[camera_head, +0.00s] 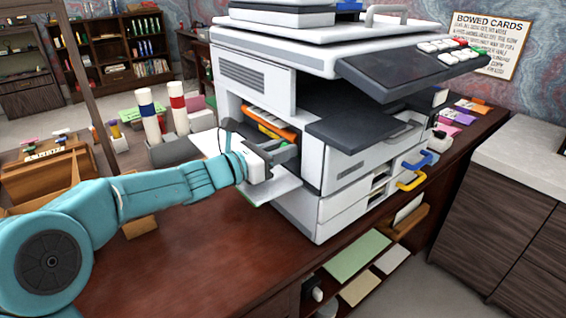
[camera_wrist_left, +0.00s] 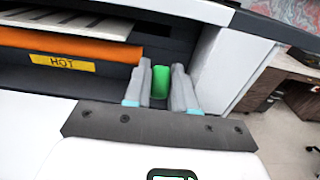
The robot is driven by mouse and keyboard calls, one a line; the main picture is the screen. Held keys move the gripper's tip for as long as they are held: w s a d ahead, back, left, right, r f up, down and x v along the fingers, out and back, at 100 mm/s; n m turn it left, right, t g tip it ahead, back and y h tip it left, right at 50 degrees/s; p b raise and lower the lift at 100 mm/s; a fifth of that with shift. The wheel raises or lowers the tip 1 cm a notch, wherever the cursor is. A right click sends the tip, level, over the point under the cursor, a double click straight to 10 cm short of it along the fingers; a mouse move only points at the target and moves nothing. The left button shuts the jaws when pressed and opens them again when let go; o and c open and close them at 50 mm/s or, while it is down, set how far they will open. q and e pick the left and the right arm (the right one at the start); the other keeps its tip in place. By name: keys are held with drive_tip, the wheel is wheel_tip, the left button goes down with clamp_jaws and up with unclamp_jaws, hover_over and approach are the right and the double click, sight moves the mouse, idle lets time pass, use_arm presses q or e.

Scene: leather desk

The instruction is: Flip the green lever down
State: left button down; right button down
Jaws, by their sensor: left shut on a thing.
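The green lever (camera_wrist_left: 160,80) shows in the left wrist view as a short, upright green piece inside the open side of the copier (camera_head: 240,85). My left gripper (camera_wrist_left: 162,72) has its two grey fingers on either side of the lever and is shut on it. In the head view, my left gripper (camera_head: 284,153) reaches into the copier's side opening, above the white open flap (camera_head: 278,188). The gripper hides the lever's lower part. My right gripper is not in view.
An orange roller (camera_wrist_left: 70,45) with a yellow HOT label (camera_wrist_left: 62,62) lies just left of the lever. A white wall (camera_wrist_left: 232,65) of the copier stands close on the right. Red and blue banded cylinders (camera_head: 178,108) stand left of the copier. The desk front (camera_head: 240,245) is clear.

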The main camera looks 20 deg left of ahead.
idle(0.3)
use_arm(q)
drive_tip(key=c, duration=1)
unclamp_jaws()
drive_tip(key=v, duration=1.6)
drive_tip(key=shift+a, duration=0.25)
drive_tip(key=shift+s, duration=0.1)
